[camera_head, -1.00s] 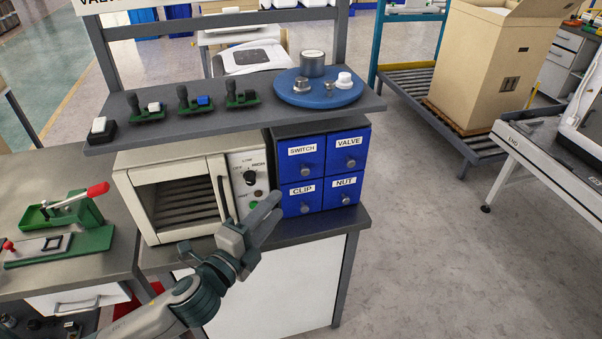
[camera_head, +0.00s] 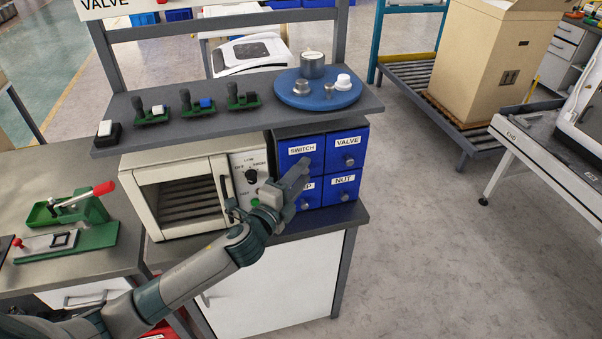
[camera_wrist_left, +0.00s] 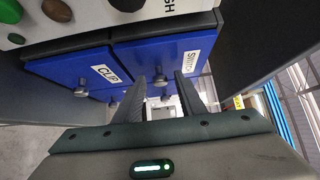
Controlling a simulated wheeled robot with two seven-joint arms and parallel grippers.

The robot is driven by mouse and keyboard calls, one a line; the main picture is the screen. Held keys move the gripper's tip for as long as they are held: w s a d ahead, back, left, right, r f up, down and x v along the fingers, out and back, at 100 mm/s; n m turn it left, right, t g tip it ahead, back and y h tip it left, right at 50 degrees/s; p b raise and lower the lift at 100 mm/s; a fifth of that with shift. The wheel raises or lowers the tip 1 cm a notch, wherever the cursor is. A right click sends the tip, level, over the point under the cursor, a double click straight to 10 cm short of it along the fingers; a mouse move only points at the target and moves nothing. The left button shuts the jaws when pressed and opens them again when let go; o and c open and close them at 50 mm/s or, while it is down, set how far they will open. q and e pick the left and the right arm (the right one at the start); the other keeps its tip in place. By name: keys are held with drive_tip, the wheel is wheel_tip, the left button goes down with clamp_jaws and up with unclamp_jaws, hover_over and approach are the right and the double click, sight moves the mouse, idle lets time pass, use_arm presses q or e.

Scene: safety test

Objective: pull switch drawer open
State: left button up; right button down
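The blue switch drawer (camera_head: 287,161) is the upper left one in a cabinet of blue drawers, and its front looks level with the others. My left gripper (camera_head: 303,172) is in front of the cabinet, its tips near the switch drawer's knob and covering part of the clip drawer (camera_head: 314,188). In the left wrist view the fingers (camera_wrist_left: 161,86) are apart, and the switch drawer's knob (camera_wrist_left: 160,78) shows between their tips. I cannot tell whether they touch it. The switch drawer (camera_wrist_left: 150,52) also shows there. My right gripper is not in view.
A shelf (camera_head: 230,126) with a blue round tray (camera_head: 320,98) hangs above the drawers. A white oven-like box (camera_head: 150,165) stands left of them. The valve drawer (camera_head: 347,150) and nut drawer (camera_head: 341,190) are on the right. Open floor lies right of the bench.

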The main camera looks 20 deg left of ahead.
use_arm(q)
clamp_jaws()
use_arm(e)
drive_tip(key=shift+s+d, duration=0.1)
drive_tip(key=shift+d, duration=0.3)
